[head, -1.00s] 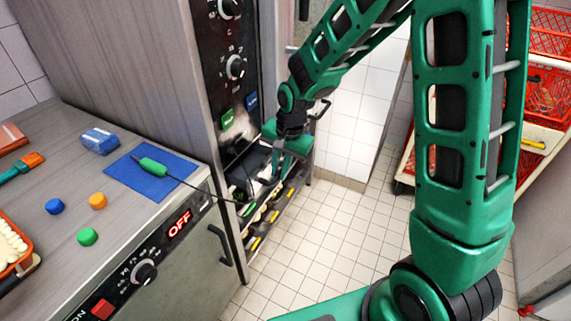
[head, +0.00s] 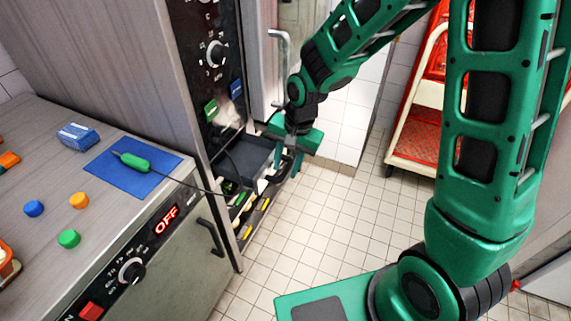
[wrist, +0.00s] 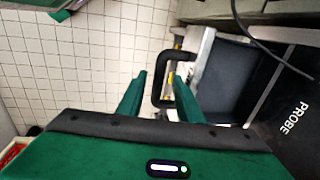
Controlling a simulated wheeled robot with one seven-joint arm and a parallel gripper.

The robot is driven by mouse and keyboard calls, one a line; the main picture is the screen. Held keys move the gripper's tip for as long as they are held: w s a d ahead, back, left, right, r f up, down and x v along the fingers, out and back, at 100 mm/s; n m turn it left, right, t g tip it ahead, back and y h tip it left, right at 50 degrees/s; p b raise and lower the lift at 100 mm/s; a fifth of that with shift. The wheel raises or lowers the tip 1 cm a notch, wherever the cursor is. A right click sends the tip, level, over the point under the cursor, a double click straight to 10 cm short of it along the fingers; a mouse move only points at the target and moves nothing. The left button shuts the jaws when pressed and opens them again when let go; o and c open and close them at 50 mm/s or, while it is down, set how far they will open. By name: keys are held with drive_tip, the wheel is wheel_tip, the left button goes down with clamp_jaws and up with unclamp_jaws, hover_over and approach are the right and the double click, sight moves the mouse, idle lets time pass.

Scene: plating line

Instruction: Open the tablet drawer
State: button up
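The drawer (head: 243,158) is pulled out of the tall oven's front, and its dark, empty-looking tray shows in the head view. In the wrist view its dark inside (wrist: 226,78) lies to the right of my gripper. A black bow handle (wrist: 158,75) sticks out from its front edge. My gripper (wrist: 160,76) is at this handle with its two green fingers apart. One finger is on the outer side of the bar and the other reaches inside the loop. Gaps show between bar and fingers. I see no tablets in the visible part.
Below the drawer is a rack (head: 250,218) with green and yellow handled items. A counter (head: 110,190) at left holds a blue mat with a green probe, whose cable runs to the oven. A red-trayed cart (head: 425,140) stands behind my arm. The tiled floor in the middle is clear.

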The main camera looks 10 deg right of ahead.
wheel_tip(320, 180, up, 11)
drive_tip(key=s+d, duration=0.1)
drive_tip(key=shift+d+f, duration=0.2)
drive_tip(key=shift+d, duration=0.1)
idle(0.5)
drive_tip(key=s+d+r+h, duration=0.1)
drive_tip(key=s+d+r, duration=0.1)
drive_tip(key=s+d, duration=0.5)
drive_tip(key=s+d+r+h, duration=0.1)
drive_tip(key=s+d+r, duration=0.15)
drive_tip(key=d, duration=0.85)
drive_tip(key=s+d, duration=0.3)
drive_tip(key=s, duration=0.4)
drive_tip(key=s+d+n+g, duration=0.1)
drive_tip(key=s+d, duration=0.2)
drive_tip(key=s, duration=0.4)
drive_tip(key=shift+s+d+f+y, duration=0.25)
drive_tip(key=shift+d+y, duration=0.05)
drive_tip(key=shift+d, duration=0.1)
